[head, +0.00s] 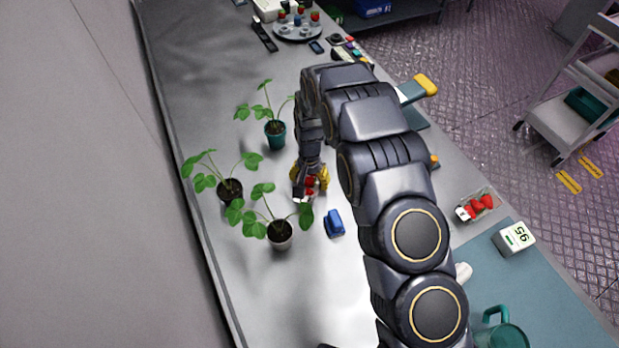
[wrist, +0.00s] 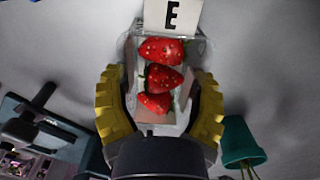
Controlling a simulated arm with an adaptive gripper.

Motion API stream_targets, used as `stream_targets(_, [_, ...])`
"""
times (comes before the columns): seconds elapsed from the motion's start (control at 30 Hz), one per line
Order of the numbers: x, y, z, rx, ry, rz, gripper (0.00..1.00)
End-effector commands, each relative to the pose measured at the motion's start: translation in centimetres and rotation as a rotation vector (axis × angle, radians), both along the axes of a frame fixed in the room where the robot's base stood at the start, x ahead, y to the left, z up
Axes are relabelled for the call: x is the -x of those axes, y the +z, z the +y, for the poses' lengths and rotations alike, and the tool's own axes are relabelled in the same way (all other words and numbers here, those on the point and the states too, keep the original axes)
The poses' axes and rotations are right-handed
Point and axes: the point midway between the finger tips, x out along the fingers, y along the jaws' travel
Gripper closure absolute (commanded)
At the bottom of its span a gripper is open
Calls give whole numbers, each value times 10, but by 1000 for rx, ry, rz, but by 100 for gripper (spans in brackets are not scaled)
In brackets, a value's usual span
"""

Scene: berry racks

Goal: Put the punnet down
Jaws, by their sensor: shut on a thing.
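The punnet is a small clear box of red strawberries with a white card marked "E" at one end. In the wrist view the punnet (wrist: 128,62) sits between the yellow fingers of my gripper (wrist: 160,105), which is shut on its sides. In the head view my gripper (head: 310,180) is beside the potted plants, and the punnet (head: 307,194) shows only partly beneath it. I cannot tell whether the punnet touches the table or hangs just above it.
Three potted plants, one in a teal pot (head: 275,134) and two in dark pots (head: 230,192) (head: 280,235), stand left of my gripper. A blue object (head: 335,223) lies close to the right. Another strawberry punnet (head: 475,205) and a scale (head: 514,238) are farther right. Bare table (head: 195,95) lies back left.

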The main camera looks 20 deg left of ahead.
Motion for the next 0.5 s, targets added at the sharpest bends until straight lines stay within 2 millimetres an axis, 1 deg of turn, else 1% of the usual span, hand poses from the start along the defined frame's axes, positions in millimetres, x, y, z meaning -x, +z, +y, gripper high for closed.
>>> stream_targets(0.03, [0,-1,0,0,0,0,31])
stream_targets(0.1, [0,0,0,0,0,0,4])
stream_targets(0.5, [0,2,0,-1,-1,-1,4])
